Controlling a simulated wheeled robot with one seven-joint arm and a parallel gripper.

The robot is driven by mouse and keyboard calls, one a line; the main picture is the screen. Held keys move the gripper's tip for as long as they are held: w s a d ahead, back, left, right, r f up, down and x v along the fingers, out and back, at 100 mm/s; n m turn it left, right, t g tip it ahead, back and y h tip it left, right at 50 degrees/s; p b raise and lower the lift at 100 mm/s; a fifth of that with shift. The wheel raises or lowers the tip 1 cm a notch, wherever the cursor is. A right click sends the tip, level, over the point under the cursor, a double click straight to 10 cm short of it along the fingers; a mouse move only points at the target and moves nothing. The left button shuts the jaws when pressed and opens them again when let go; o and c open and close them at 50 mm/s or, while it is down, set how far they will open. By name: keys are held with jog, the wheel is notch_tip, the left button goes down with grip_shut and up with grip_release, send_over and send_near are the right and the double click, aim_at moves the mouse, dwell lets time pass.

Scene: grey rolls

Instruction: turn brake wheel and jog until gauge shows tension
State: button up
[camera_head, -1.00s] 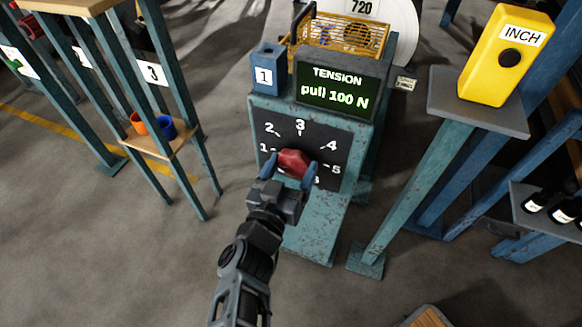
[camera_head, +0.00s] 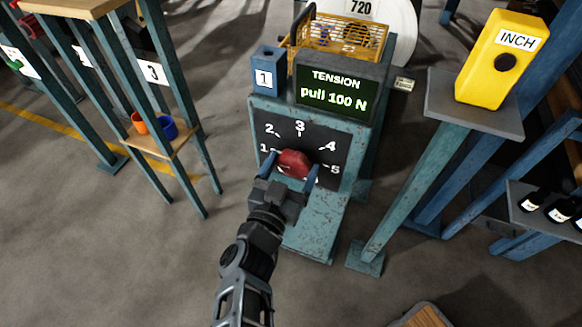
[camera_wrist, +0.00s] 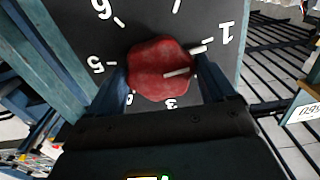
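The red brake wheel (camera_head: 295,163) sits low on a black dial (camera_head: 283,134) numbered around its rim. In the wrist view the wheel (camera_wrist: 158,68) has a pale line on its face, pointing right, roughly between the 1 and lower numbers. My gripper (camera_head: 291,171) has one finger on each side of the wheel. In the wrist view the fingers of my gripper (camera_wrist: 163,80) lie close against its edges; I cannot tell whether they press on it. The gauge screen (camera_head: 335,92) above the dial reads "TENSION pull 100 N".
The INCH box stands on a grey-topped post (camera_head: 443,96) right of the dial stand. A yellow basket (camera_head: 340,36) is behind the screen. A blue block marked 1 (camera_head: 267,72) sits left of it. A rack with orange and blue cups (camera_head: 168,128) stands left. Bottles (camera_head: 558,209) are at right.

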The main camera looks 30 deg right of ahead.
jog(key=shift+o, duration=1.3)
jog(key=v, duration=0.7)
jog(key=shift+s+a+p, duration=0.25)
jog(key=shift+a+p, duration=0.05)
jog(key=shift+p, duration=0.05)
jog(key=shift+r, duration=0.1)
